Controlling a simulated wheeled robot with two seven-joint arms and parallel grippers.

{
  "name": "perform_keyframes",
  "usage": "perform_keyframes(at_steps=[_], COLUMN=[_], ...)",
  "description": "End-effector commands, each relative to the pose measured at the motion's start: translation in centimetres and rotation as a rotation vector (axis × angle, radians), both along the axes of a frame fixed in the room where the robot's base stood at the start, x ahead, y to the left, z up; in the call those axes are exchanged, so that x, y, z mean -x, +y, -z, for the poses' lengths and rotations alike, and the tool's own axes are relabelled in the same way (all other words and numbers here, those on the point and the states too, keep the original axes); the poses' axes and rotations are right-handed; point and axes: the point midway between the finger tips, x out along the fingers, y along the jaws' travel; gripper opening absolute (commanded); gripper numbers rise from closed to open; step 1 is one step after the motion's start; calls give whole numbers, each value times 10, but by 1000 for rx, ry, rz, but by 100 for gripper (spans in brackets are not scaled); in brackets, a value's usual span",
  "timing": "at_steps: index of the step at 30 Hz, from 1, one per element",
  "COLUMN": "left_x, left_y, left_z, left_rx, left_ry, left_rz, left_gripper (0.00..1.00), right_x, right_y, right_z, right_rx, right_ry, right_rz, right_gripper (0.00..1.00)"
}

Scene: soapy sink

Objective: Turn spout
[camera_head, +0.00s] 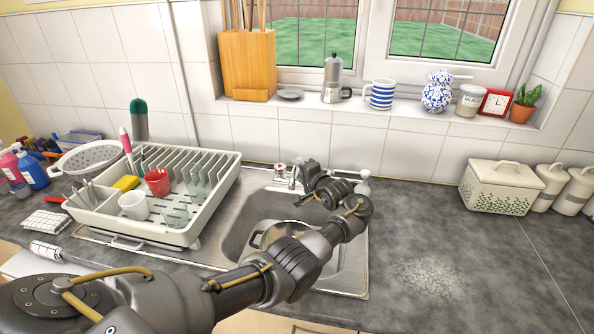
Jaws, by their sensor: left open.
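The sink (240,226) is in the middle of the head view, set into the dark worktop. The metal tap (292,181) stands at its back edge, small in the picture; a round tap knob (280,168) shows at its left. My left arm crosses the sink from the lower left. My left gripper (309,178) is open at the back of the sink, right beside the tap. The arm and gripper hide much of the spout, so I cannot tell whether they touch it. My right gripper is not in view.
A pot (265,234) lies in the basin, partly behind my arm. A soap dispenser (363,186) stands behind my wrist.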

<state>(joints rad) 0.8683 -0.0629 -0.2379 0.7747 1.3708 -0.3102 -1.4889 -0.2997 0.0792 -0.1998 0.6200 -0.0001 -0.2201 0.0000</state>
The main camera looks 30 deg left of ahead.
Motion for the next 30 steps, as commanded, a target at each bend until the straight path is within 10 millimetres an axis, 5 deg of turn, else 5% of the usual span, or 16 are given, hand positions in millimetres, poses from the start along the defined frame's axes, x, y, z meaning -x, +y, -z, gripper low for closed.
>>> perform_keyframes(at_steps=[15, 30], left_x=[35, 39], left_y=[-82, -91], left_z=[-13, -16], left_rx=[5, 1], left_ry=[-3, -1], left_rz=[4, 1], left_gripper=[43, 43], right_x=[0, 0], right_y=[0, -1], right_z=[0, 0], right_rx=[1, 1], right_ry=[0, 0], right_rz=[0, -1], right_gripper=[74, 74])
